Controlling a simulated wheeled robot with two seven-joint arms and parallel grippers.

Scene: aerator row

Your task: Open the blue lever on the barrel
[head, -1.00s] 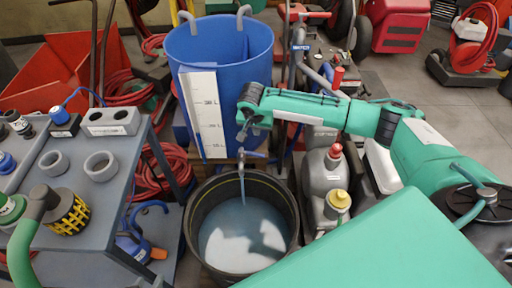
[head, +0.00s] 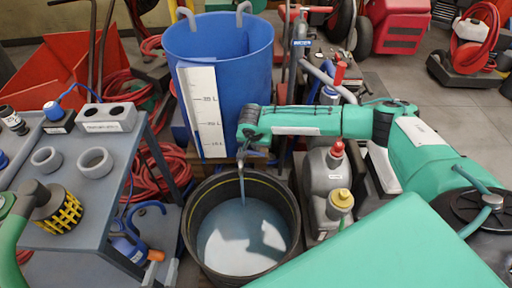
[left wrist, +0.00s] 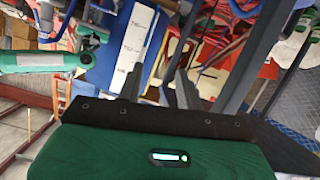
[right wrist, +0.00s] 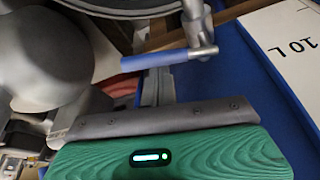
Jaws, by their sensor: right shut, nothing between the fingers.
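The blue barrel (head: 245,80) with a white litre scale stands at the back middle. The tap's blue lever (right wrist: 165,59) lies crosswise beside the metal tap (right wrist: 194,28) in the right wrist view. A stream of water (head: 242,186) falls below the tap into the black tub (head: 190,215). My right gripper (right wrist: 156,76) is shut and empty, its fingertips close to the lever; I cannot tell whether they touch. In the head view it hides much of the tap. My left gripper (left wrist: 158,75) is open and empty, facing the barrel's scale from a distance.
A grey cart (head: 95,205) with rings and a socket box stands left. Red hose coils (head: 155,175) lie between cart and barrel. Grey canisters (head: 325,175) with red and yellow caps crowd the right of the tub.

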